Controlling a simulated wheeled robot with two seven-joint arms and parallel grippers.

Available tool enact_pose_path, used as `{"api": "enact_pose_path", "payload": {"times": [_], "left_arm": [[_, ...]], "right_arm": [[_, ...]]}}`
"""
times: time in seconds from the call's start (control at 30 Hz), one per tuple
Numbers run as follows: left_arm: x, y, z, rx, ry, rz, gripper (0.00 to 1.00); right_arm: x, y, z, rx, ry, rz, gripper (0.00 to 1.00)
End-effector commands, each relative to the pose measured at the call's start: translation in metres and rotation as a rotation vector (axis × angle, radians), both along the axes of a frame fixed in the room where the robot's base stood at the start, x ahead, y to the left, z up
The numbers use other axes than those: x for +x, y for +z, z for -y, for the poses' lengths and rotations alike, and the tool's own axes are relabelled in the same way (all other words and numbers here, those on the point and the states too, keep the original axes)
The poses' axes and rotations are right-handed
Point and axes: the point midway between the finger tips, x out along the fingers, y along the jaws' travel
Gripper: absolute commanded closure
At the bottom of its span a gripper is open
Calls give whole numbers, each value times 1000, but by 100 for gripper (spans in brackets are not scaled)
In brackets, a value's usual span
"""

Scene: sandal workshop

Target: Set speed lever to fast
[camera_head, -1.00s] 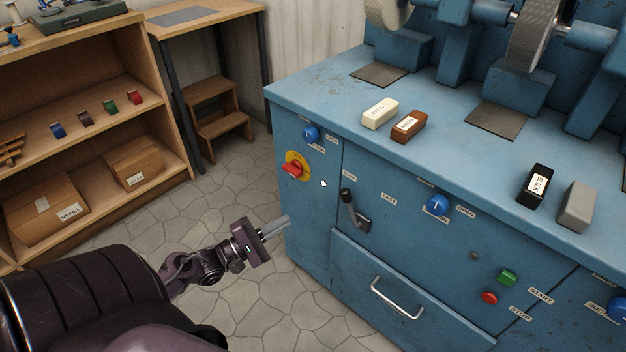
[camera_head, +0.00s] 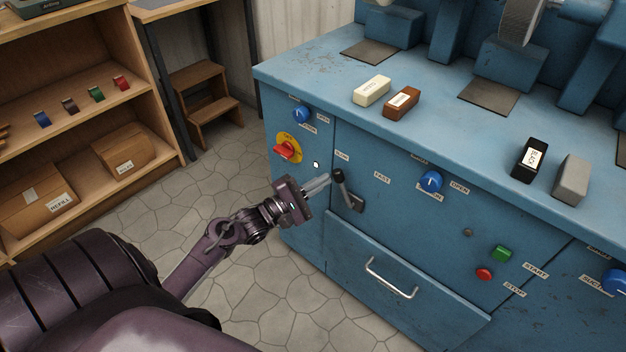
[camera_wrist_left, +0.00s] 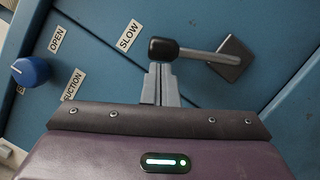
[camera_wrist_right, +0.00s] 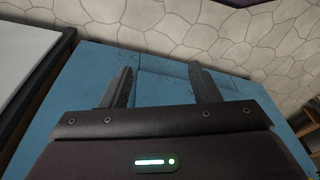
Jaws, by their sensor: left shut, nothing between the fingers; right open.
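The speed lever (camera_head: 347,191) is a grey rod with a black knob on the blue cabinet front. Its knob end leans up and left, close to the SLOW label (camera_head: 342,155); the FAST label (camera_head: 382,178) is to its right. My left gripper (camera_head: 328,180) is shut and empty, with its fingertips at the left side of the knob. In the left wrist view the lever knob (camera_wrist_left: 163,49) is right at the fingertips (camera_wrist_left: 160,68); whether they touch I cannot tell. My right gripper (camera_wrist_right: 162,80) is open and empty, seen only in the right wrist view over a blue surface.
A red switch on a yellow plate (camera_head: 288,149) and blue knobs (camera_head: 430,181) are near the lever. A drawer handle (camera_head: 390,278) sticks out below. Green (camera_head: 502,253) and red (camera_head: 484,274) buttons are to the right. Wax bars stand on the cabinet top (camera_head: 440,110).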

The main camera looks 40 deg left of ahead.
Motion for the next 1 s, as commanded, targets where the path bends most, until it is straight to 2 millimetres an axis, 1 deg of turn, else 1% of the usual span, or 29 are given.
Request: {"api": "enact_pose_path", "payload": {"times": [0.37,0.53,0.7,0.9,1.0], "left_arm": [[0,1,0,5,-1,1,100],[0,5,2,30,-1,3,100],[0,5,3,49,-1,5,100],[0,6,5,68,-1,6,100],[-1,7,6,79,-1,6,100]], "right_arm": [[1,3,3,-7,-2,-2,44],[-2,9,8,-20,-13,-28,44],[-2,10,17,-41,-28,-56,44],[-4,13,20,-51,-34,-78,44],[-6,10,20,-53,-36,-91,44]]}}
